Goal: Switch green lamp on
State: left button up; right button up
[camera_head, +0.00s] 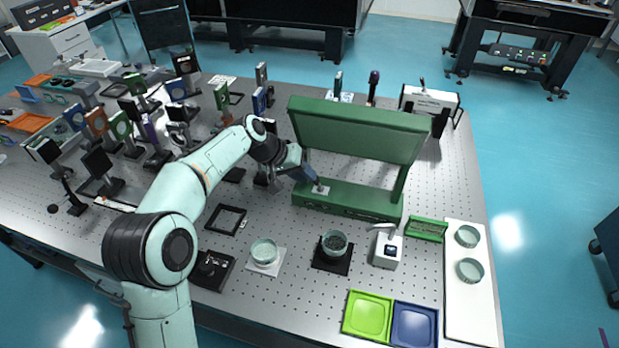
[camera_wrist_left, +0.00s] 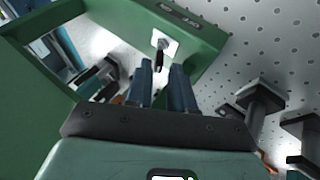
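The green lamp (camera_head: 358,131) stands on the perforated table, with a wide hood above a long green base. A white switch plate (camera_head: 320,189) sits at the left end of the base. In the left wrist view the plate (camera_wrist_left: 166,46) carries a small dark lever (camera_wrist_left: 159,60). My left gripper (camera_head: 312,177) is at that left end, its tips pointing at the switch. In the left wrist view its two blue-grey fingers (camera_wrist_left: 163,72) are a little apart, with nothing held, and the lever shows just beyond the gap. Contact with the lever cannot be told. My right gripper is not in view.
Many optical mounts (camera_head: 120,125) crowd the table's left side. Glass dishes (camera_head: 265,252), a small white device (camera_head: 388,248), a lime tray (camera_head: 368,315) and a blue tray (camera_head: 414,325) stand in front. A white board (camera_head: 470,310) with two dishes lies at right.

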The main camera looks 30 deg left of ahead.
pick_arm(q)
jog(key=shift+x, duration=1.35)
grip_shut()
jog(key=shift+r, duration=0.1)
